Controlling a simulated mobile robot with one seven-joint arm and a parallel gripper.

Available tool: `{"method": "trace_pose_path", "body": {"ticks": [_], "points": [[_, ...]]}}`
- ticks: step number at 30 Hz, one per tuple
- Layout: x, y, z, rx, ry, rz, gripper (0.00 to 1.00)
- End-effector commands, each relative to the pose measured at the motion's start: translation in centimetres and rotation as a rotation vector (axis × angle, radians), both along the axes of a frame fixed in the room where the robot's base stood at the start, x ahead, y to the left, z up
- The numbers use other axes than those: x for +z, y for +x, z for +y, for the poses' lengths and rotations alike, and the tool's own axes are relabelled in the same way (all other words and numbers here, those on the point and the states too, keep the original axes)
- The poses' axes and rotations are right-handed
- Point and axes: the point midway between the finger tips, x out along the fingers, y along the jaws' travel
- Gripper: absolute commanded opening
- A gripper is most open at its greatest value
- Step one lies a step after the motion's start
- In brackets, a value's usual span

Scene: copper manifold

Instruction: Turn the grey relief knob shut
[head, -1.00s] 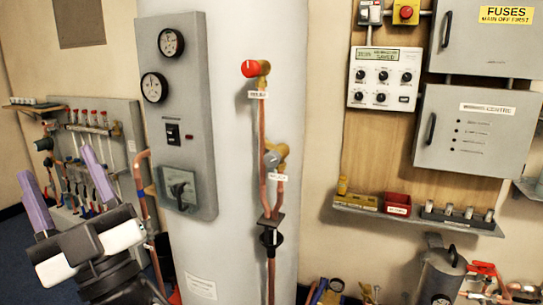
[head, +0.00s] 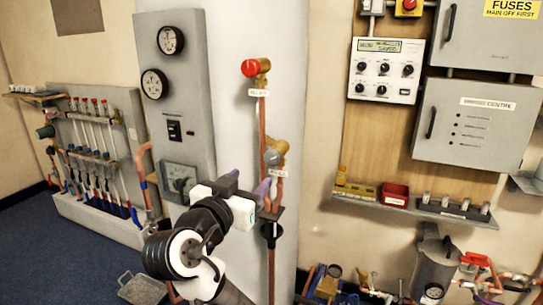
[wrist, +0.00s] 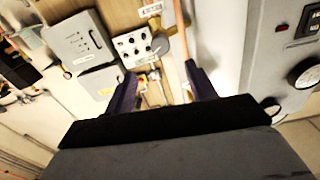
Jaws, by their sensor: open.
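The grey relief knob (head: 272,157) is on the lower brass valve of the copper pipe, in front of the pale cylinder. A white tag hangs just below it. My gripper (head: 258,186) is just below and left of the knob in the head view, its purple fingers near the tag. It is open and nothing is seen held. In the wrist view the two fingers (wrist: 158,92) stand apart, with the brass valve (wrist: 178,46) ahead beyond them. Contact with the knob cannot be made out.
A red knob (head: 250,68) sits on the upper valve of the same pipe. A grey gauge panel (head: 188,110) stands close left of my gripper. A shelf (head: 410,207) with small bins juts out at right. Equipment crowds the floor at lower right.

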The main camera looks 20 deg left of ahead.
Motion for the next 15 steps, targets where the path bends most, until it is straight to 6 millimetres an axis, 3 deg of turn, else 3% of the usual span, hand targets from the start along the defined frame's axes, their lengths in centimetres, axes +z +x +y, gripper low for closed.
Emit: {"method": "trace_pose_path", "body": {"ticks": [15], "points": [[0.2,10.2,-0.5,-0.001,-0.002,0.001,0.56]]}}
